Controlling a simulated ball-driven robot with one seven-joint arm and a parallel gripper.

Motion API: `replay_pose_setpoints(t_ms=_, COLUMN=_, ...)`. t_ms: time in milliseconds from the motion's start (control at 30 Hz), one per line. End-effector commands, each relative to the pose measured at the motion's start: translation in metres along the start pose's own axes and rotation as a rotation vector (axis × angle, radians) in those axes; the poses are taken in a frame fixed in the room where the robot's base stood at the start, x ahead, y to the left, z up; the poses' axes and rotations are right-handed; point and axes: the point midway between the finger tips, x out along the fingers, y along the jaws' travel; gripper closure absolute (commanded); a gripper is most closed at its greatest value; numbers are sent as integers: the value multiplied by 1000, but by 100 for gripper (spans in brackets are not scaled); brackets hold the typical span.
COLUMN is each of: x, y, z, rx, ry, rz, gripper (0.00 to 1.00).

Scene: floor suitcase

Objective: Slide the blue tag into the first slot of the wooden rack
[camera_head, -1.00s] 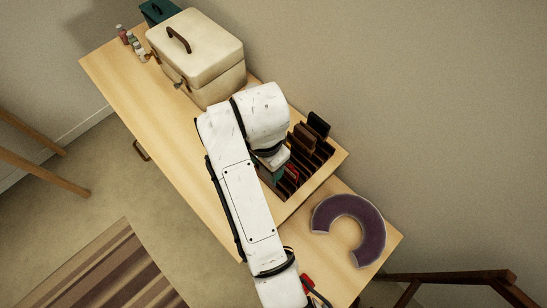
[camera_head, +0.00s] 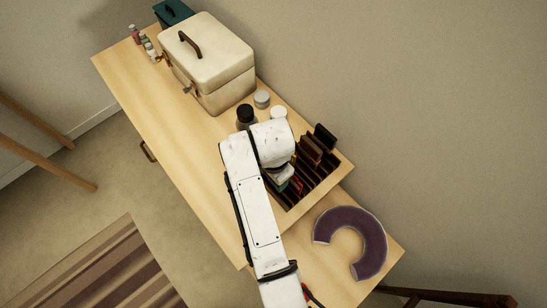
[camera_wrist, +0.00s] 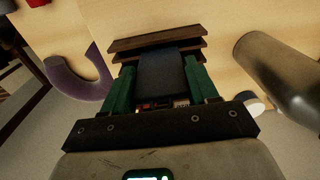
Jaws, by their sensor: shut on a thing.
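The wooden rack (camera_head: 322,180) lies on the desk in the head view, with several dark slots and dividers. My gripper (camera_head: 284,184) is over its left part, mostly hidden under my arm. In the wrist view my gripper's green fingers (camera_wrist: 160,80) are shut on a dark blue, nearly black flat piece, which I take for the blue tag (camera_wrist: 160,72). Wooden slats (camera_wrist: 155,43) of the rack show just beyond it. I cannot tell whether the tag's lower edge is inside a slot. The tag is hidden in the head view.
Brown and black cards (camera_head: 310,150) stand in the rack, with a red one (camera_head: 297,184) near my gripper. A dark-capped jar (camera_head: 245,115) and pale jars (camera_head: 262,99) stand behind my arm. A cream box (camera_head: 210,60) is at the back; a purple ring (camera_head: 372,240) lies right.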

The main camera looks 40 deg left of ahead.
Motion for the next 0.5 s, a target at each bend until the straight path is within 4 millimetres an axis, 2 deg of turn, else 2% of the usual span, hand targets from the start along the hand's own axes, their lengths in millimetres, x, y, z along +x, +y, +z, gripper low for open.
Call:
replay_pose_setpoints(t_ms=33, x=18, y=8, z=8, rx=-1, ry=-23, rz=18, gripper=92)
replay_pose_setpoints(t_ms=167, x=19, y=8, z=8, rx=-2, ry=-24, rz=17, gripper=92)
replay_pose_setpoints(t_ms=200, x=19, y=8, z=8, rx=-2, ry=-24, rz=17, gripper=37)
replay_pose_setpoints(t_ms=433, x=16, y=7, z=6, rx=-1, ry=-20, rz=16, gripper=16)
replay_pose_setpoints(t_ms=500, x=15, y=6, z=6, rx=-1, ry=-18, rz=15, gripper=16)
